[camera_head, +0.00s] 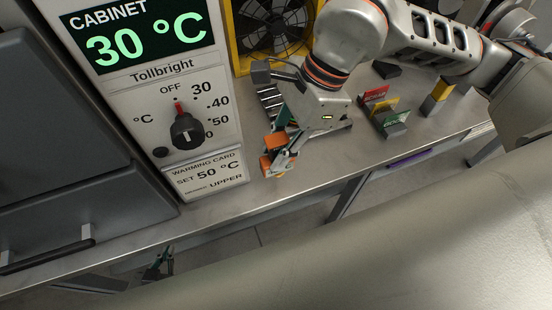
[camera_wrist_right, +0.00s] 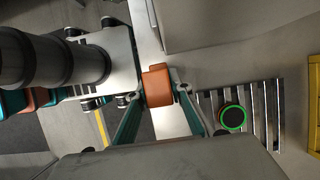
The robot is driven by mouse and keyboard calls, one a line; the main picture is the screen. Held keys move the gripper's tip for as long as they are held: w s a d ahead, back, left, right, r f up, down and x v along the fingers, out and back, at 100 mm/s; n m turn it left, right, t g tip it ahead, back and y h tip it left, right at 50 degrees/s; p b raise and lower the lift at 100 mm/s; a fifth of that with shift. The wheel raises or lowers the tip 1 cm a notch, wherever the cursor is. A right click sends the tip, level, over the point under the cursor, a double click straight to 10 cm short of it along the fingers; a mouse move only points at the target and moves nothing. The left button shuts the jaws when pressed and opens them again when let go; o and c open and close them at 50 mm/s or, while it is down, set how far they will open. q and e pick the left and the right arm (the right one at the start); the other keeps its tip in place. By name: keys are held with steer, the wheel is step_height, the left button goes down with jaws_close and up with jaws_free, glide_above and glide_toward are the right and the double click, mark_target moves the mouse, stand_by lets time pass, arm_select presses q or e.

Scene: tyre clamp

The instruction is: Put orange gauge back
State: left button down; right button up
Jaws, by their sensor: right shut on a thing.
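My right gripper (camera_head: 281,156) is shut on the orange gauge (camera_head: 274,141), above the front part of the metal bench, just right of the cabinet. In the right wrist view the orange gauge (camera_wrist_right: 157,84) sits between the two fingertips and shows as a rounded orange block. Part of it is hidden by the fingers in the head view. A slatted metal rack (camera_head: 270,97) stands behind the gripper; the rack (camera_wrist_right: 266,112) also shows in the right wrist view, with a green-ringed black disc (camera_wrist_right: 232,117) on it.
The cabinet panel (camera_head: 165,85) reads 30 °C and has a dial (camera_head: 186,131). A yellow-framed fan (camera_head: 272,25) stands at the back. Red, yellow and green cards (camera_head: 383,108) and a yellow block (camera_head: 441,91) stand to the right. The bench front (camera_head: 215,204) is clear.

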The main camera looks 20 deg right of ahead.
step_height(320, 180, down, 3)
steer(key=shift+f, duration=0.1)
steer(key=shift+a+f, duration=0.2)
steer(key=shift+f, duration=0.3)
steer(key=shift+f, duration=0.15)
steer(key=o, duration=1)
steer(key=shift+r, duration=0.35)
steer(key=v, duration=1.1)
steer(key=shift+d+r, duration=0.15)
steer(key=shift+r, duration=0.15)
